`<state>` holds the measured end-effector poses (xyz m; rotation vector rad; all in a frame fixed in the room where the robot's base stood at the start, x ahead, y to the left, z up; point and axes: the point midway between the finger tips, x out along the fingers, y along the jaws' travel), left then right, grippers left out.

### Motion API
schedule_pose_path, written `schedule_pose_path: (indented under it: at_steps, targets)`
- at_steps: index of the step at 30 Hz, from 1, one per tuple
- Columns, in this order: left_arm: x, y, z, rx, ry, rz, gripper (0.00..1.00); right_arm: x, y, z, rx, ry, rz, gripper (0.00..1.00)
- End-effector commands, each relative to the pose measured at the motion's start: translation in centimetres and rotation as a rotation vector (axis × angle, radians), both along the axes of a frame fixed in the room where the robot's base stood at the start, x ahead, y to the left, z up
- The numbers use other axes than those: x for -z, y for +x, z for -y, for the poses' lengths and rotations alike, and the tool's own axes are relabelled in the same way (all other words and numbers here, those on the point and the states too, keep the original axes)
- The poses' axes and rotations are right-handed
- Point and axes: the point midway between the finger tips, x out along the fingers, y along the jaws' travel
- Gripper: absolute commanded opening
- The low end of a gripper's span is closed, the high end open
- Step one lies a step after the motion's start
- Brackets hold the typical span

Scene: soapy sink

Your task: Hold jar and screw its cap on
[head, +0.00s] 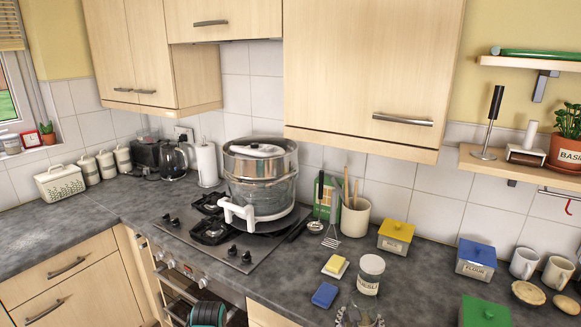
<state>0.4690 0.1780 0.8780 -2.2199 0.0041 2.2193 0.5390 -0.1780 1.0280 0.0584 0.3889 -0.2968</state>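A clear jar (368,285) with a pale label stands upright on the grey counter, right of the yellow and blue sponges. A pale, whitish round top (372,264) shows at its mouth; I cannot tell whether this is a seated cap or the jar's open rim. No separate loose cap can be made out. A dark rounded part at the bottom edge, left of centre, looks like part of my arm.
A yellow sponge (335,264) on a white dish and a blue sponge (325,295) lie left of the jar. A yellow-lidded box (395,237), a blue-lidded flour box (475,259) and a green box (485,313) stand right. A large steel pot (262,165) is on the hob.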

Motion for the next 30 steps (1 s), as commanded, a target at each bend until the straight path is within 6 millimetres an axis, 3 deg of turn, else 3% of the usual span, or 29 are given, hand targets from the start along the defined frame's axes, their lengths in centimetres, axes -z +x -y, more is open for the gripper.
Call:
schedule_pose_path:
  at_steps: [17,30]
  targets:
    - [0.0,0.0,0.0,-0.004,0.0,0.0,0.56,-0.1,-0.2,-0.4,-0.017,0.001,-0.001,0.14]
    - [0.0,0.0,0.0,-0.004,0.0,0.0,0.56,-1.9,-3.9,-8.1,-0.328,0.003,0.0,0.14]
